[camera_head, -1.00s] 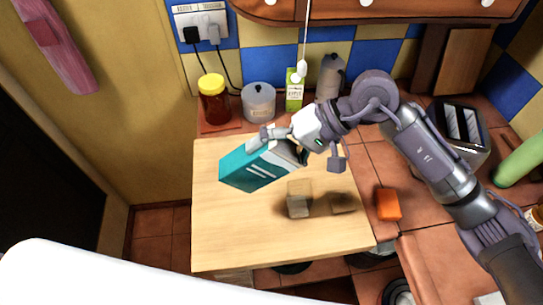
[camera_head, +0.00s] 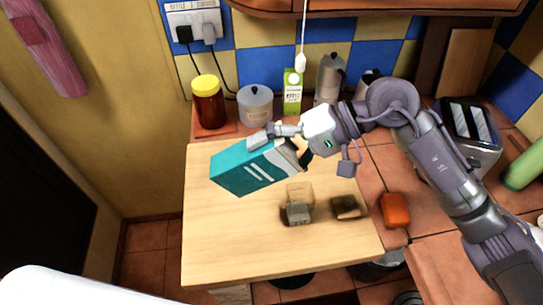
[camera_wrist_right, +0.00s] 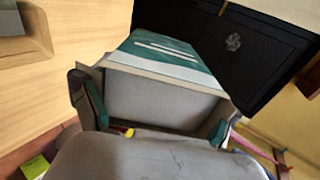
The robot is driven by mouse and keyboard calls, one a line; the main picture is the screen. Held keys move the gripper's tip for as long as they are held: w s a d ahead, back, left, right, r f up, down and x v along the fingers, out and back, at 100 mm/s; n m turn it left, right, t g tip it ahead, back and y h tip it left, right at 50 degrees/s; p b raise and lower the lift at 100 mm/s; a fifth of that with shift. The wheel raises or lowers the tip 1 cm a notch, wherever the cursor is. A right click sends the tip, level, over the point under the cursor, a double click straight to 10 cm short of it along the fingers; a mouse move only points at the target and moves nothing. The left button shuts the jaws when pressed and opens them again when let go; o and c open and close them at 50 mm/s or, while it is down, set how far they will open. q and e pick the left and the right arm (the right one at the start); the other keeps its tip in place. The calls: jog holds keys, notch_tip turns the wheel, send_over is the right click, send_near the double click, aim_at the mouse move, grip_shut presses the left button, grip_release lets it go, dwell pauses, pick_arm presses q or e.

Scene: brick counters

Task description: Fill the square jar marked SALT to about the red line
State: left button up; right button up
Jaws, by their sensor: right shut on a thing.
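A teal carton (camera_head: 255,166) with white stripes is in my right gripper (camera_head: 285,150), held tilted above the wooden board, left of and behind the small jar. In the right wrist view the carton (camera_wrist_right: 175,50) lies between the two fingers (camera_wrist_right: 155,120), with a grey end toward the camera; I cannot tell whether that end is open. A small clear square jar (camera_head: 300,191) stands on the board with a grey part at its lower front. Its SALT mark, red line and fill level are too small to read. My left gripper is out of view.
The wooden board (camera_head: 240,240) is mostly bare. A small dark block (camera_head: 346,207) lies right of the jar, and an orange object (camera_head: 395,210) farther right. A yellow-lidded jar (camera_head: 208,102), grey pot (camera_head: 255,104), green carton (camera_head: 292,92) and toaster (camera_head: 470,130) stand behind.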

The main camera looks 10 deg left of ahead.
dwell(0.5)
jog(key=shift+d+r+y, duration=0.1)
jog(key=shift+r+y, duration=0.2)
jog(key=shift+y, duration=0.3)
jog(key=shift+w+d+r+g+y+p, duration=0.1)
jog(key=shift+d+r+g+y+p, duration=0.25)
jog(key=shift+y, duration=0.25)
jog(key=shift+a, duration=0.1)
dwell(0.4)
jog(key=p, duration=0.3)
jog(key=shift+r+y, duration=0.3)
jog(key=shift+r, duration=0.1)
jog(key=shift+d+f, duration=0.1)
jog(key=shift+d, duration=0.1)
jog(key=shift+f, duration=0.15)
